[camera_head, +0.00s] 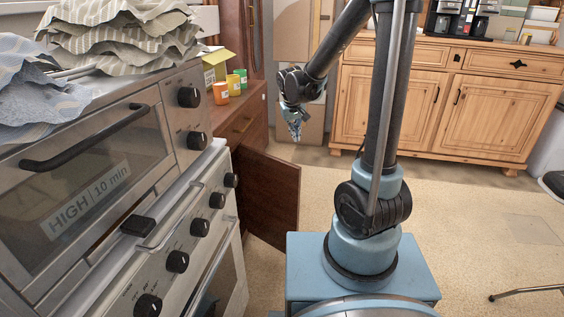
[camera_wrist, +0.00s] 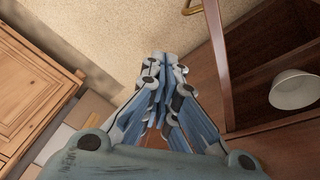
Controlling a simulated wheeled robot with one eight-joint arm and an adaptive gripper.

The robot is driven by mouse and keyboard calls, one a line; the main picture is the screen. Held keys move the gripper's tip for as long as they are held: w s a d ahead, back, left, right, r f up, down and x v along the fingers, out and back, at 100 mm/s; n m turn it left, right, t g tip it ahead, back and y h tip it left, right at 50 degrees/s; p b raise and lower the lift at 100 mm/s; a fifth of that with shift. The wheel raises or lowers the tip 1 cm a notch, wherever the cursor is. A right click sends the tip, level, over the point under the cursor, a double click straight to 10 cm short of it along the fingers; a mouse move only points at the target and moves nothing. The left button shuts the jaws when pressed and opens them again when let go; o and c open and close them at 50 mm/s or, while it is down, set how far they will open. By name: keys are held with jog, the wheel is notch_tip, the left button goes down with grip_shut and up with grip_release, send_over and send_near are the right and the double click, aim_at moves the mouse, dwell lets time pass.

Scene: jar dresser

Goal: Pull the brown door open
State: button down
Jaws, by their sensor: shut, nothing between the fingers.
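The brown door (camera_head: 271,200) stands swung out from the brown dresser (camera_head: 262,125), well open, in the head view. A white bowl (camera_wrist: 296,90) shows inside the dresser at the right. The hinge side is partly hidden by the oven.
A steel oven (camera_head: 90,170) stands close at the left. Cups and a yellow box (camera_head: 215,66) stand on the dresser. A pine cabinet (camera_head: 445,100) stands along the back. The beige floor (camera_head: 470,220) right of my base is mostly clear.

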aim_at(279, 164)
jog(key=s+a+n, duration=0.5)
jog(key=s+n, duration=0.2)
jog(key=n, duration=0.6)
jog(key=s+a+n, duration=0.5)
jog(key=s+n, duration=0.1)
jog(key=n, duration=0.6)
jog(key=shift+g+h, duration=0.3)
jog(key=shift+g, duration=0.1)
jog(key=shift+w+d+f, duration=0.65)
jog(key=shift+w+f, duration=0.2)
jog(key=shift+f, duration=0.75)
jog(key=shift+w+d+f, duration=0.65)
jog(key=shift+w+f, duration=0.25)
jog(key=shift+f, duration=0.7)
jog(key=shift+w+d+f, duration=0.65)
jog(key=shift+w+f, duration=0.2)
jog(key=shift+f, duration=0.75)
